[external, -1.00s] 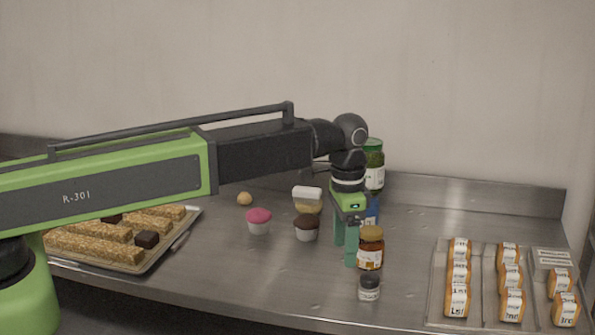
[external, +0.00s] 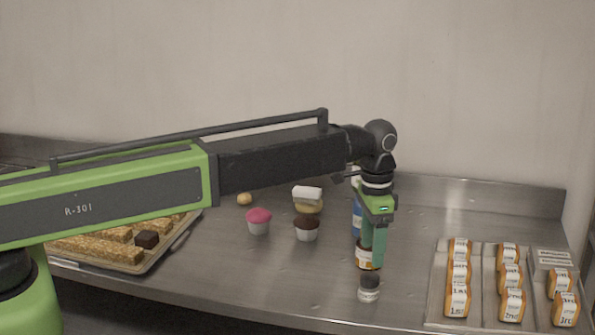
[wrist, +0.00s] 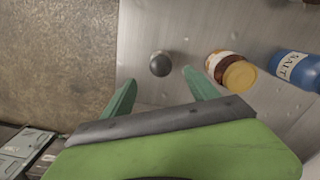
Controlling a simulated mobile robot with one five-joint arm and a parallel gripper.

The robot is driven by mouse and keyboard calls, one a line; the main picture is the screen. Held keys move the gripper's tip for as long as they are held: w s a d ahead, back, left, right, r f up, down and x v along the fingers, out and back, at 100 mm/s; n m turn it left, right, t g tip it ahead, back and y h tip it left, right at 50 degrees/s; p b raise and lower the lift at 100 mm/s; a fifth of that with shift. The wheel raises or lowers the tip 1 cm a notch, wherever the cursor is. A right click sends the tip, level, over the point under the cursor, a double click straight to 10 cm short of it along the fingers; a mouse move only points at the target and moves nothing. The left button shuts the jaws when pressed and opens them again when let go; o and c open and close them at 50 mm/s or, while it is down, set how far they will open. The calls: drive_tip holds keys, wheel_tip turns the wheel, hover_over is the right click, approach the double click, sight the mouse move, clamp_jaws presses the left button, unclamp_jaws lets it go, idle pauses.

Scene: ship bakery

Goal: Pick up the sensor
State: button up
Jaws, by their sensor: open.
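Nothing in view is plainly marked as a sensor. The nearest candidate is a small dark-topped cylinder with a pale label (external: 369,290), standing near the counter's front edge. In the wrist view its dark round top (wrist: 160,64) lies between and just beyond the fingertips. My gripper (external: 373,258) points down, open and empty, in front of the wall. In the wrist view my gripper (wrist: 158,80) has its two green fingers apart. In the external view the fingers partly cover the jar behind the small cylinder.
An orange-lidded jar (wrist: 240,75) stands close to the right finger, with a blue salt container (wrist: 296,70) beyond it. Cupcakes (external: 306,230) stand left, a tray of bars (external: 120,262) far left. Trays of labelled packets (external: 434,300) fill the right. Some counter between is clear.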

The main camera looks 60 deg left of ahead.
sight(370, 274)
wheel_tip(370, 274, down, 10)
drive_tip(key=b, duration=0.8)
drive_tip(key=shift+w+a+r, duration=0.1)
drive_tip(key=shift+r, duration=0.2)
clamp_jaws()
